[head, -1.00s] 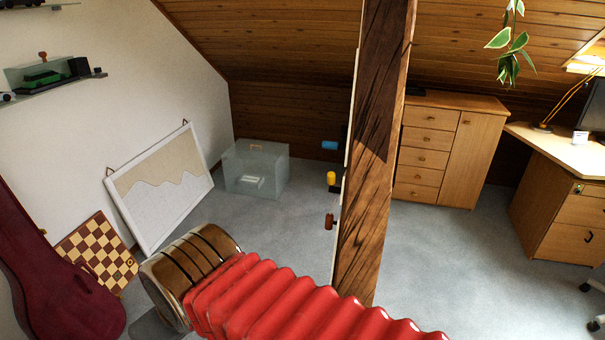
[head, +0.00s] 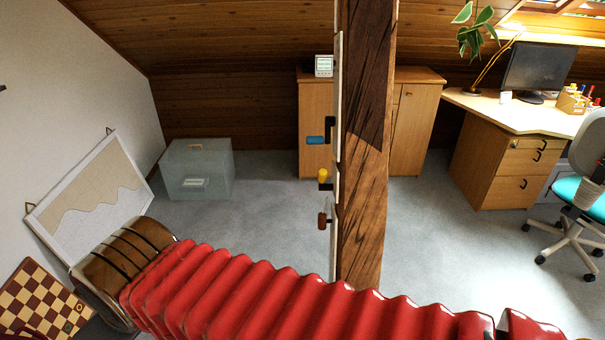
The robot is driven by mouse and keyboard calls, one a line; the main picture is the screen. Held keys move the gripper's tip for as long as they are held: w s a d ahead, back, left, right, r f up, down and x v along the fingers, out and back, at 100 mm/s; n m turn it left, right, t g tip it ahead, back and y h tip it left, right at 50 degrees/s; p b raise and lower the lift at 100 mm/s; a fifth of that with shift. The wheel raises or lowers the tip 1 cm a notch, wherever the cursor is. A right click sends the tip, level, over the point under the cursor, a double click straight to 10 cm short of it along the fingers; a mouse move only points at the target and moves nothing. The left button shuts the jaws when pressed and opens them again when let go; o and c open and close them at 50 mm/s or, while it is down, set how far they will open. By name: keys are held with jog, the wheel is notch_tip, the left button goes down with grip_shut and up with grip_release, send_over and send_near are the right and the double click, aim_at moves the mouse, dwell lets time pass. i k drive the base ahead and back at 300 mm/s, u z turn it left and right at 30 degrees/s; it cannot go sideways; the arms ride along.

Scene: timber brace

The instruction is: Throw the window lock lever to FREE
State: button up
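A dark, grained timber post (head: 363,150) stands upright in the middle of the head view, with a pale strip (head: 337,120) along its left edge. Three handles stick out to the left from that edge. The top one is a blue grip (head: 315,140) by a black upright bracket (head: 330,129). Below it is a yellow knob (head: 323,173) above a dark block. The lowest is a brown grip (head: 322,220), hanging roughly upright. No lettering is readable, so I cannot tell which is the window lock lever. My gripper is not in view, and nothing visible touches the handles.
A ribbed red bellows (head: 250,300) with a brown banded end crosses the foreground and hides the post's foot. Behind stand a grey-green box (head: 200,169), a wooden cabinet (head: 415,120) and a desk (head: 500,110). A framed board (head: 85,205) leans at left. Carpet beside the post is open.

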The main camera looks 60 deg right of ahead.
aim_at(323, 176)
jog(key=z, duration=0.35)
jog(key=i, duration=1.15)
jog(key=z, duration=0.4)
